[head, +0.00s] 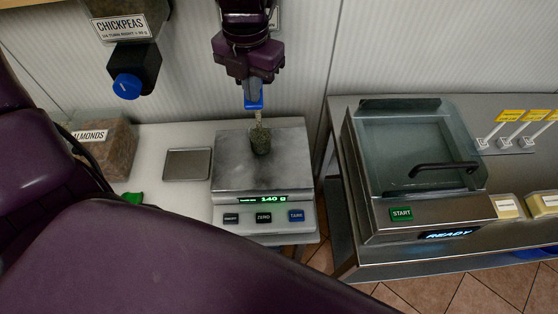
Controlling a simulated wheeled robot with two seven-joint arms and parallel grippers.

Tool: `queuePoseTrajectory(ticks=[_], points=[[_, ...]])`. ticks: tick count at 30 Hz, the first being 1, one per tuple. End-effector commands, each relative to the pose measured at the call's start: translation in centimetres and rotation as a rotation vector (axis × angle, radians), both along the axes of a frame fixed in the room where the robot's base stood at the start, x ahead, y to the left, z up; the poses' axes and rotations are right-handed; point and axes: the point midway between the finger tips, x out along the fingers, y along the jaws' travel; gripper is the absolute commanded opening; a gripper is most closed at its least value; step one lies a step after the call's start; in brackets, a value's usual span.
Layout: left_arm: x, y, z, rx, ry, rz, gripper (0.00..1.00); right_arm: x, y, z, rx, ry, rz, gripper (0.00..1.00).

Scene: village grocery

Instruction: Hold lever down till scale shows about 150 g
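The scale (225,178) stands on the counter with a steel plate and a green display (262,199) that reads 140 g. A small dark greenish heap (261,143) sits on the plate, with a thin pale stream above it. My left gripper (253,91) is at top centre over the plate. Its fingers look close together, at the top of the blue lever (254,103), and seem to touch it. The dispenser behind is mostly hidden by the gripper. My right gripper is not in view.
A chickpeas dispenser (120,27) with a blue knob (127,87) hangs at upper left. An almonds block (104,146) and a small steel tray (187,163) are left of the scale. A glass-lidded machine (415,150) reading READY stands at right. My purple arm covers the lower left.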

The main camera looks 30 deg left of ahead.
Motion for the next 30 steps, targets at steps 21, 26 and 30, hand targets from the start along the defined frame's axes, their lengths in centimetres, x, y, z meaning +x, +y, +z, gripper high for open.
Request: queuePoseTrajectory(ticks=[21,26,30], points=[[0.0,0.0,7.7,0.0,0.001,0.0,0.0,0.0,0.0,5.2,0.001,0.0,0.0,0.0],[0.0,0.0,7.5,0.0,0.001,0.0,0.0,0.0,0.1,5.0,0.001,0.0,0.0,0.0],[0.0,0.0,7.5,0.0,0.0,0.0,0.0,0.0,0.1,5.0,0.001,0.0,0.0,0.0]])
